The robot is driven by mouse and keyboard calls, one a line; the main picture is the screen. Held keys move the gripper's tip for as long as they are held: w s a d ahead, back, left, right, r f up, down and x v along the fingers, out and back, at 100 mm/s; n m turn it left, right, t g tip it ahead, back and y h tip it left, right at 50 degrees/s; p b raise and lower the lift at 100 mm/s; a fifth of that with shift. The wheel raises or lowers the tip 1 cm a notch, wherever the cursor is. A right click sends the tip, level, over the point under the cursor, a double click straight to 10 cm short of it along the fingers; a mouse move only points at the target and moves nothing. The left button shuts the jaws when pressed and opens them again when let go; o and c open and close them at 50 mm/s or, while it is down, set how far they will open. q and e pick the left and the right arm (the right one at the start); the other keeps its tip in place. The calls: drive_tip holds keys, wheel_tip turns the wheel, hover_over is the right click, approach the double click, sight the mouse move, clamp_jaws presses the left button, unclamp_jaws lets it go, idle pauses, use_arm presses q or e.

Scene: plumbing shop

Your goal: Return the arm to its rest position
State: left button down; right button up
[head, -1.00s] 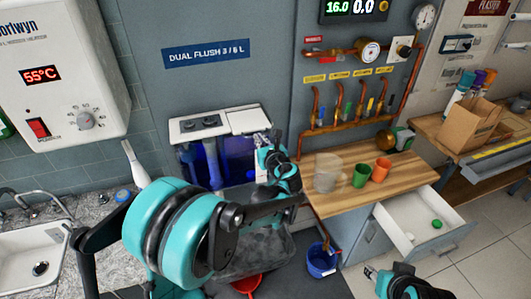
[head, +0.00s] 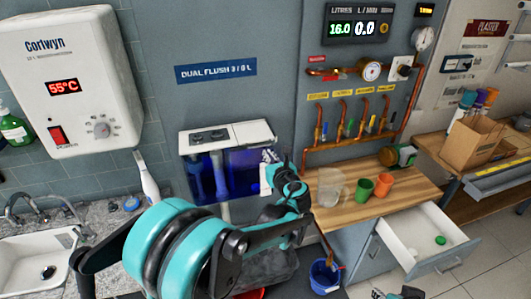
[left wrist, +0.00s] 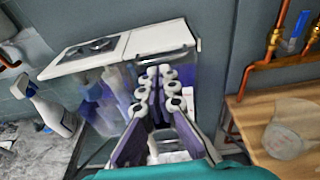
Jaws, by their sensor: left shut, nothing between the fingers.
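My left gripper (head: 268,160) is shut and empty, in front of the right end of the clear toilet cistern (head: 205,180). Its turquoise arm comes in from the lower left and hides part of the floor and counter. In the left wrist view, the fingers (left wrist: 162,85) reach toward the cistern, which has a white lid (left wrist: 118,48) with a dark button plate. My right gripper (head: 385,294) only just shows at the bottom edge, mostly cut off, so its jaws cannot be read.
A wooden bench (head: 345,212) at right carries a clear jug (head: 330,187), a green cup (head: 364,188) and an orange cup (head: 384,184). Its drawer (head: 425,240) stands open. A blue bucket (head: 325,275) is on the floor. Copper pipes (head: 355,140) line the wall.

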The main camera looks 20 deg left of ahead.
use_arm(q)
drive_tip(key=p+v, duration=0.1)
drive_tip(key=v, duration=0.6)
drive_tip(key=s+a+f+n+g+h+b, duration=0.1)
drive_tip(key=s+a+f+n+g+h, duration=0.15)
drive_tip(key=s+n, duration=0.45)
drive_tip(key=s+a+f+n+g+h+b, duration=0.1)
drive_tip(key=s+a+f+n+g+b, duration=0.2)
drive_tip(key=s+n, duration=0.35)
drive_tip(key=s+d+f+n+h, duration=0.2)
drive_tip(key=s+f+n, duration=0.1)
drive_tip(key=s+n, duration=0.3)
drive_tip(key=s+d+f+n+h, duration=0.3)
drive_tip(key=s+n, duration=0.4)
drive_tip(key=n, duration=0.2)
drive_tip(key=shift+f+b, duration=0.4)
use_arm(e)
drive_tip(key=f, duration=0.3)
drive_tip(key=shift+w+a+f, duration=0.2)
drive_tip(key=shift+w+f, duration=0.1)
drive_tip(key=shift+w, duration=0.1)
use_arm(q)
drive_tip(key=shift+w+d+n+h, duration=0.1)
drive_tip(key=shift+d+n+h, duration=0.05)
drive_tip(key=shift+n+h, duration=0.1)
